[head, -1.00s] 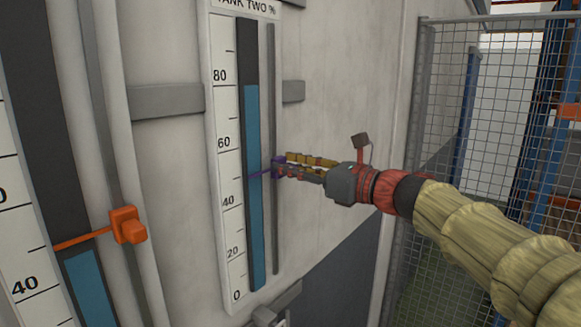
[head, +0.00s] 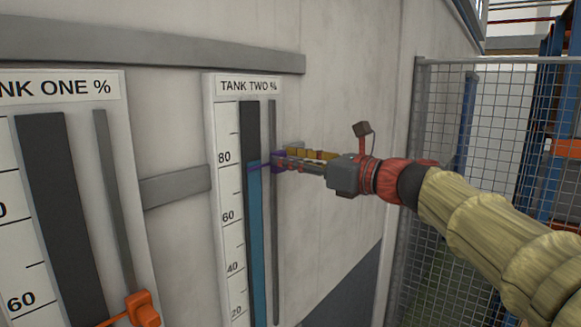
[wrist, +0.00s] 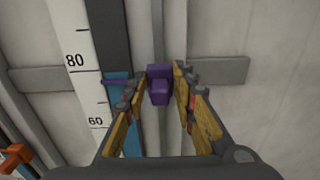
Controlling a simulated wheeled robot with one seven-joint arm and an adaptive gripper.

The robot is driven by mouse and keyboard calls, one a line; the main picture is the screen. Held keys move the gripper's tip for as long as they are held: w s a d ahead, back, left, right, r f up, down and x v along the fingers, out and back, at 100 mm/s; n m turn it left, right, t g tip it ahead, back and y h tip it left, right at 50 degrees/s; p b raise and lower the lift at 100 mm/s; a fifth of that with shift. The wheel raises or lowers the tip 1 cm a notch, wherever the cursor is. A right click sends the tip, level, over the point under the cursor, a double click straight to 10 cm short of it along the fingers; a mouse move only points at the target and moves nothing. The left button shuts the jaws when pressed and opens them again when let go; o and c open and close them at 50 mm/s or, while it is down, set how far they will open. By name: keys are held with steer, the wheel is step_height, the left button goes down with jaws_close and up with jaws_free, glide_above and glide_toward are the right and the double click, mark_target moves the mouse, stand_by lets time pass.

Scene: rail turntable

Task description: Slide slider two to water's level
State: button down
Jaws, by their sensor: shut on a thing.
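The tank two gauge (head: 228,200) is a white scale board on the wall, with a dark column and a thin grey rail at its right. Slider two (head: 276,162) is a purple block on the rail with a thin pointer reaching left. My gripper (head: 283,160) is shut on it. In the wrist view slider two (wrist: 158,85) sits between the finger pads, and its pointer crosses the column slightly below the water's top edge (wrist: 118,74).
The tank one gauge (head: 62,100) stands at the left with an orange slider (head: 142,308) on its rail. A grey horizontal bar (head: 150,48) runs above the gauges. A wire mesh fence (head: 440,130) stands at the right.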

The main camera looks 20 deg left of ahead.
steer(key=shift+r, duration=0.7)
steer(key=c, duration=1.7)
jaws_free()
steer(key=v, duration=1.2)
steer(key=shift+f, duration=0.15)
